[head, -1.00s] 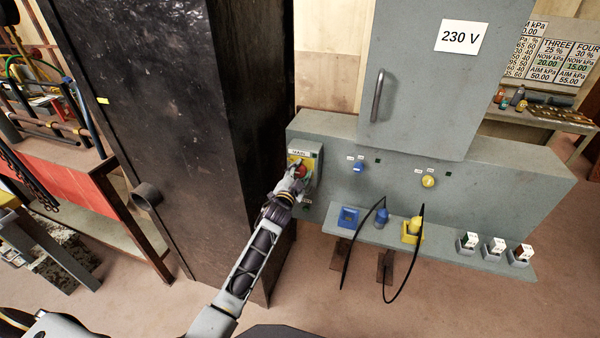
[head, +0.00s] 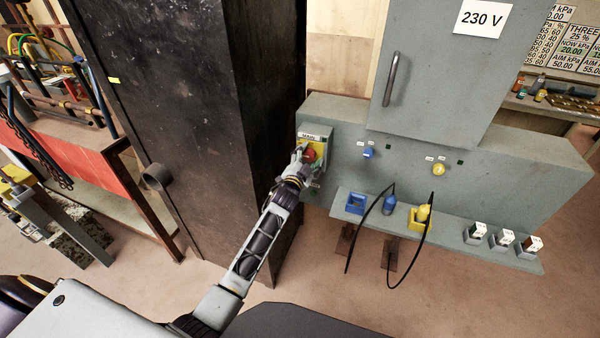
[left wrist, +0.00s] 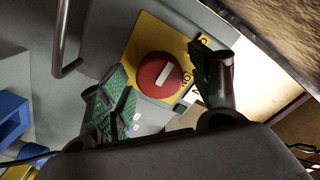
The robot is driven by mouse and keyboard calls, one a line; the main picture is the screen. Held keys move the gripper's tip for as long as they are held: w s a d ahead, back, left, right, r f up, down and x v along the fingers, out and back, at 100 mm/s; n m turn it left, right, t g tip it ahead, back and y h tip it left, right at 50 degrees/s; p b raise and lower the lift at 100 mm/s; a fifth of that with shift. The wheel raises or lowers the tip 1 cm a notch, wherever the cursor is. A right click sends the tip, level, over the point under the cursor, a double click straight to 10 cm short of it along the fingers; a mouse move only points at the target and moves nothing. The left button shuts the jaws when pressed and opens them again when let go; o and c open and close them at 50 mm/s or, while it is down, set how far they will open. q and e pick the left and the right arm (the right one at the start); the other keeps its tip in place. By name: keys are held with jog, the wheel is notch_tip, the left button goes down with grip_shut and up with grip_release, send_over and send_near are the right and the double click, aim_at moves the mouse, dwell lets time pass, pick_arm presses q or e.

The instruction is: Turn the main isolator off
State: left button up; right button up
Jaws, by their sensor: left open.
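The main isolator is a red round knob (head: 310,154) on a yellow plate (head: 319,171), under a label that reads MAIN, at the left end of the grey panel. In the left wrist view the red knob (left wrist: 160,76) has a white bar mark across it and sits on a yellow plate (left wrist: 146,38) with partly hidden lettering. My left gripper (head: 300,160) is at the knob, and its open green-padded fingers (left wrist: 165,90) stand on either side of the knob. I cannot tell whether they touch it. My right gripper is not in view.
A tall dark steel cabinet (head: 200,100) stands close left of the isolator. The grey cabinet (head: 435,70) marked 230 V is above right. Blue (head: 368,152) and yellow (head: 438,170) sockets are on the panel. A shelf (head: 450,236) below holds plugs with hanging black cables.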

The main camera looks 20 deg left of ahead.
pick_arm(q)
jog(key=s, duration=1.1)
jog(key=shift+s+a, duration=0.15)
jog(key=shift+s, duration=0.1)
dwell(0.3)
jog(key=shift+f, duration=0.1)
dwell(0.3)
